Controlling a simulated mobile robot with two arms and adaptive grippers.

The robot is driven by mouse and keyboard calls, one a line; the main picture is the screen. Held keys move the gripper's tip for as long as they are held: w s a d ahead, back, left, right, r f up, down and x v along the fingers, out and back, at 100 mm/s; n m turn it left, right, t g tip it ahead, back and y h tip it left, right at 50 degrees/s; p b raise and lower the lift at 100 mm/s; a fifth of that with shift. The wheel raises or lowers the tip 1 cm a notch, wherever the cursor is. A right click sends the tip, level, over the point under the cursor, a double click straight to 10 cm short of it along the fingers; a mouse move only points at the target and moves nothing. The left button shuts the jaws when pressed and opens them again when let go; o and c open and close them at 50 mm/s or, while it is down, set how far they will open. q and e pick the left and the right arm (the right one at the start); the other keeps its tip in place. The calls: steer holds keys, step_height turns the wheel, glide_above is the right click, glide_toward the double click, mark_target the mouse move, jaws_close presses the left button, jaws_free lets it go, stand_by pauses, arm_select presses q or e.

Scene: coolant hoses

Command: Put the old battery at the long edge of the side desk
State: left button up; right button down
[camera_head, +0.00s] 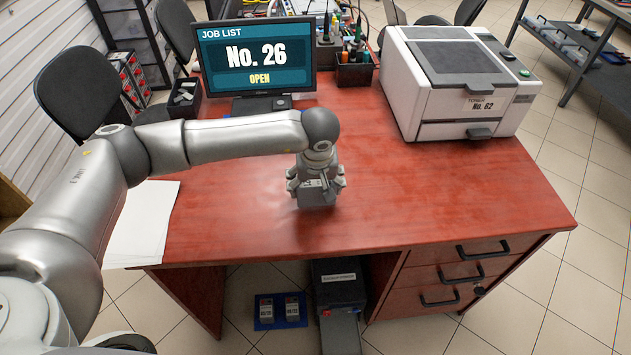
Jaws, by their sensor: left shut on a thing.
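My left gripper (316,186) points down over the middle of the red-topped desk (420,200). It is shut on a small grey block (317,197), which looks like the old battery. The fingers hide much of the block, and I cannot tell whether it touches the desk top. The desk's near long edge runs across the picture below the gripper, with bare top between. My right gripper is not in view.
A monitor (256,57), a tool holder (355,70) and a white printer (459,80) stand along the back. White paper (143,225) lies at the left. Two grey blocks sit on a blue mat (280,324) below the desk, beside a dark machine (340,290).

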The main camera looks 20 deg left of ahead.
mark_target(315, 193)
arm_select(q)
step_height(315, 193, down, 2)
steer(key=shift+p, duration=0.4)
steer(key=shift+w+d+f, duration=0.1)
steer(key=shift+f, duration=0.15)
steer(key=shift+f, duration=0.15)
steer(key=o, duration=2)
steer(key=shift+s, duration=0.2)
steer(key=shift+o, duration=0.2)
steer(key=shift+f, duration=0.1)
